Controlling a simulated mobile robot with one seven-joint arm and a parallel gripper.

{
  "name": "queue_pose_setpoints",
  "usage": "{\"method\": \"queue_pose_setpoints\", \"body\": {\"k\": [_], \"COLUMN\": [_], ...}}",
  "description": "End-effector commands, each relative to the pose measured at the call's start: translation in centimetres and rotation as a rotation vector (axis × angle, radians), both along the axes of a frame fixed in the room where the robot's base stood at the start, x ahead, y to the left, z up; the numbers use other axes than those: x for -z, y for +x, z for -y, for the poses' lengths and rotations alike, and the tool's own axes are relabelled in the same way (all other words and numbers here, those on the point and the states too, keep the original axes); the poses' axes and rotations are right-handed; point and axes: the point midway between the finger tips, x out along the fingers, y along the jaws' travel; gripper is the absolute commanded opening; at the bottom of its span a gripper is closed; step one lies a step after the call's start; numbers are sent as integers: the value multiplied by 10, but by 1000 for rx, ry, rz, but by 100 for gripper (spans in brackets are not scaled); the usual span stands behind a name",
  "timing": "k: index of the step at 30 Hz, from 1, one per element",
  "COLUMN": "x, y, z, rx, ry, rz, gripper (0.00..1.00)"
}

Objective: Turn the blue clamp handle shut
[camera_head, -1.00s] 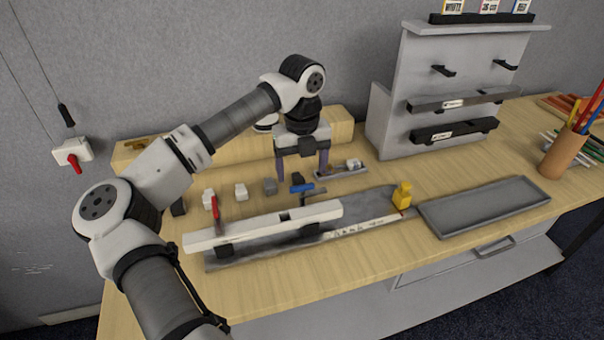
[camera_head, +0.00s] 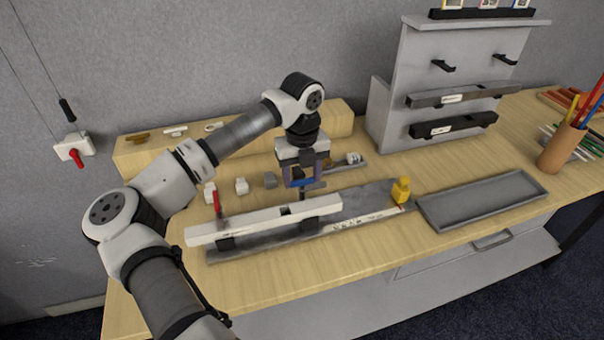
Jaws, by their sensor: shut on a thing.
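The blue clamp handle (camera_head: 302,184) shows just above the long white bar, right of its middle, low between my gripper's fingers. My gripper (camera_head: 302,182) points down and is shut on the handle, whose ends are mostly hidden by the fingers. The white bar (camera_head: 255,221) lies along a dark grey base plate (camera_head: 360,207) on the table. A second clamp handle, red (camera_head: 217,202), stands upright near the bar's left end.
Small white and grey blocks (camera_head: 241,186) stand behind the bar. A yellow piece (camera_head: 401,190) is at the plate's right end. An empty grey tray (camera_head: 482,203) lies further right. A grey rack (camera_head: 440,90) stands behind. The table front (camera_head: 330,262) is clear.

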Motion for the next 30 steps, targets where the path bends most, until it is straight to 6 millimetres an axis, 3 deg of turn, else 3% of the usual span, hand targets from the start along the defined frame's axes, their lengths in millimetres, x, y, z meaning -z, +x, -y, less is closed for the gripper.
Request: {"method": "queue_pose_setpoints", "body": {"k": [14,30], "x": [4,3], "y": [0,0], "z": [0,0], "rx": [132,621], "ry": [2,2], "rz": [2,2], "gripper": [32,32]}}
